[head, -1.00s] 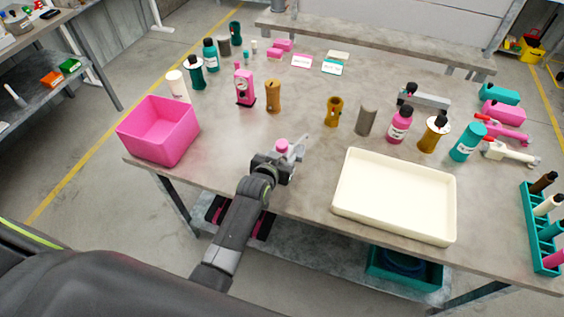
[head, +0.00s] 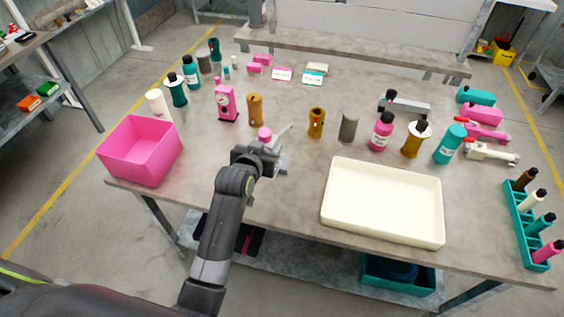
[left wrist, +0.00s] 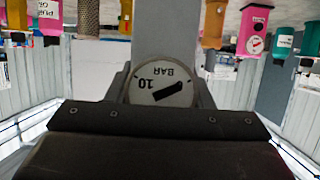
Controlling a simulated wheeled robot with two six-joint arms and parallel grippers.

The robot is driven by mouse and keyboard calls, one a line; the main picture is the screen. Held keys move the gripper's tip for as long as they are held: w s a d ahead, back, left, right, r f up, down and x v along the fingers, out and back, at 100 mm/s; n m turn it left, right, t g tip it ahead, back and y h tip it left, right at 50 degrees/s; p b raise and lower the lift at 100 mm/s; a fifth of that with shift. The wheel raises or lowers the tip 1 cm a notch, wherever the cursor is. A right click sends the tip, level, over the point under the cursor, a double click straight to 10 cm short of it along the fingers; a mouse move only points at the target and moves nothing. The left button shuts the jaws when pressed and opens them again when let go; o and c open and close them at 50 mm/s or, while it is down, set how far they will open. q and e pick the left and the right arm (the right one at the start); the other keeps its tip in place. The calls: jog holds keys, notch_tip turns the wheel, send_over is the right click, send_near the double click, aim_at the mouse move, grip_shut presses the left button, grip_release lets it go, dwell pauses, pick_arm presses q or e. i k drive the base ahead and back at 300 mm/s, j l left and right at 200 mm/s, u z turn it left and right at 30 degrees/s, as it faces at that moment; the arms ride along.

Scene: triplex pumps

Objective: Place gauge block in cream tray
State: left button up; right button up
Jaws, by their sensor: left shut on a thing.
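My left gripper (head: 268,158) is shut on the gauge block (head: 264,134), which has a grey body and a pink round part on top in the head view. The left wrist view shows its grey body and a round dial (left wrist: 162,84) marked "10 BAR", upside down, right at the jaws. The jaws hide part of the block. The cream tray (head: 383,238) lies empty on the table to the right of the gripper. The gripper and block are apart from the tray. My right gripper is not in view.
A pink bin (head: 140,150) stands at the table's left. A teal rack (head: 520,222) is at the far right. Bare tabletop lies between gripper and tray.

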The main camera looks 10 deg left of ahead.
aim_at(370, 210)
jog(key=l, duration=1.7)
